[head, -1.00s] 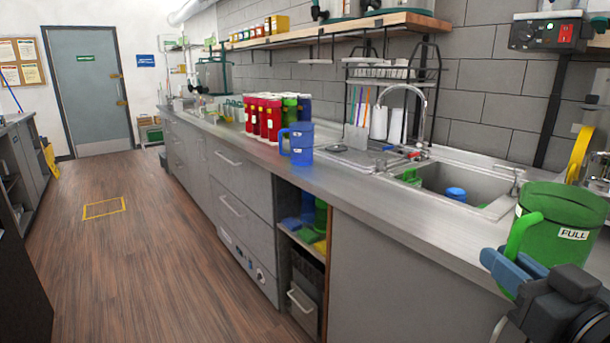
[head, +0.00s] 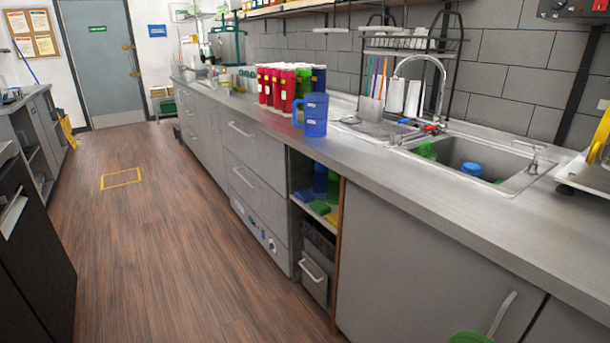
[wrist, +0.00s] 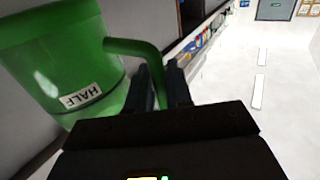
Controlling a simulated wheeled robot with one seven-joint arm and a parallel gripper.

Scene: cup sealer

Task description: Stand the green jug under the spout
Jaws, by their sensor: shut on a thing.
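The green jug (wrist: 70,60) fills the left of the wrist view, with a white label reading HALF. Its green handle (wrist: 135,48) runs down between the two dark fingers of my gripper (wrist: 165,85), which is shut on it. In the head view only a bit of the green jug (head: 470,338) shows at the bottom edge, in front of the cabinets and below counter level. My gripper is outside the head view. A silver tap with an arched spout (head: 443,88) stands behind the sink. Whether this is the task's spout I cannot tell.
The sink (head: 480,150) holds a blue item (head: 471,169) and a green one. A blue jug (head: 314,115) stands on the counter (head: 440,180) near several red, green and blue bottles. The counter front right of the sink is clear. Open wooden floor lies left.

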